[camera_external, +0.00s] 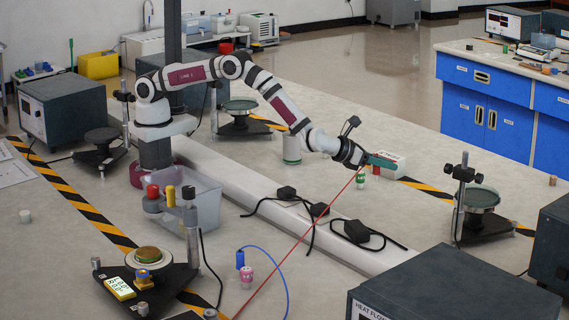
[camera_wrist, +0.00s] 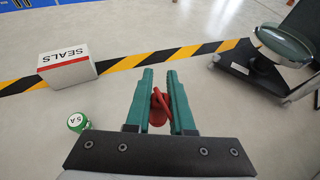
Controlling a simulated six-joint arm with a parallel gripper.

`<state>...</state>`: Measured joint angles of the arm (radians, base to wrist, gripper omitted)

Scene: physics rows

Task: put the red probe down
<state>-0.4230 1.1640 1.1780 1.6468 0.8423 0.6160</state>
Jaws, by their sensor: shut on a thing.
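My gripper (camera_external: 381,161) is out at the end of the arm, above the bench, right of the picture's middle. In the wrist view my gripper (camera_wrist: 158,82) has its two teal fingers closed on the red probe (camera_wrist: 158,106), which shows between them as a red body with a loop. In the external view the probe itself is mostly hidden by the fingers. A red cable (camera_external: 297,242) runs from the gripper down to the lower left, past the front edge of the picture.
A white SEALS box (camera_wrist: 68,65) and a green-topped vial (camera_wrist: 77,122) stand left of the fingers. A stand with a round dish (camera_external: 480,197) is to the right. Black cables with blocks (camera_external: 356,231) lie on the white rail (camera_external: 250,192). Striped tape crosses open bench.

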